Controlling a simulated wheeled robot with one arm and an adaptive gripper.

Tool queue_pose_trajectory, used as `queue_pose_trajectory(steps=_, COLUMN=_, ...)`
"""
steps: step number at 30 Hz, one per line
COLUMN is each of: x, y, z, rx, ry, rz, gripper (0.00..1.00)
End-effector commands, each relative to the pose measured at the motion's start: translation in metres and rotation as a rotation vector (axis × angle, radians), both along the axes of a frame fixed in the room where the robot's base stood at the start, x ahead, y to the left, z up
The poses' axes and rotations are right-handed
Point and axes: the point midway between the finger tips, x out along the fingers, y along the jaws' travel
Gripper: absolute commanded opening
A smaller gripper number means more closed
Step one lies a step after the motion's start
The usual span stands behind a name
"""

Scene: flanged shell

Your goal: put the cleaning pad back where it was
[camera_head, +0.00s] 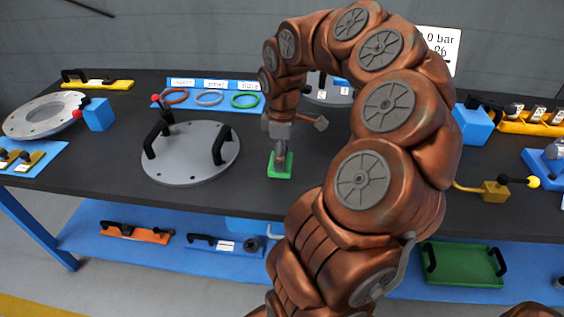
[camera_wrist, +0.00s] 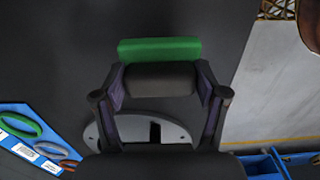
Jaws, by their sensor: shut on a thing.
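The cleaning pad is a green block (camera_head: 280,172) with a dark grip on top. In the head view it is at the middle of the dark bench, right of the round grey plate with two black handles (camera_head: 190,165). My gripper (camera_head: 281,152) is above it, pointing down and shut on its grip. In the wrist view the green pad (camera_wrist: 158,47) shows beyond the dark grip, which sits between my two fingers (camera_wrist: 160,82). I cannot tell whether the pad's underside touches the bench. My arm hides part of the bench behind it.
Coloured rings (camera_head: 209,98) lie on a blue board at the back. A grey flanged ring (camera_head: 44,115) and a blue block (camera_head: 97,114) are at left. A yellow-knobbed valve (camera_head: 495,190) is at right. A green tray (camera_head: 463,265) sits on the lower shelf. Bare bench lies around the pad.

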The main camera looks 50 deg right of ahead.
Motion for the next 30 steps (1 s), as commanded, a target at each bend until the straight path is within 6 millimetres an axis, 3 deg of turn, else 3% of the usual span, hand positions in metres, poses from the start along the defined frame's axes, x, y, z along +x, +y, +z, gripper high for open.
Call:
queue_pose_trajectory(steps=5, x=0.001, y=-0.002, z=-0.006, rx=-0.001, ry=0.001, rz=0.0, gripper=0.4)
queue_pose_trajectory(steps=12, x=0.0, y=-0.001, z=-0.033, rx=0.001, ry=0.002, rz=0.001, gripper=0.4)
queue_pose_trajectory(steps=25, x=0.001, y=-0.001, z=-0.04, rx=0.0, ry=-0.001, rz=0.0, gripper=0.4)
queue_pose_trajectory(steps=26, x=0.001, y=-0.001, z=-0.039, rx=0.0, ry=-0.001, rz=0.0, gripper=0.75)
queue_pose_trajectory(steps=30, x=0.001, y=-0.001, z=-0.038, rx=0.0, ry=-0.001, rz=0.0, gripper=0.9)
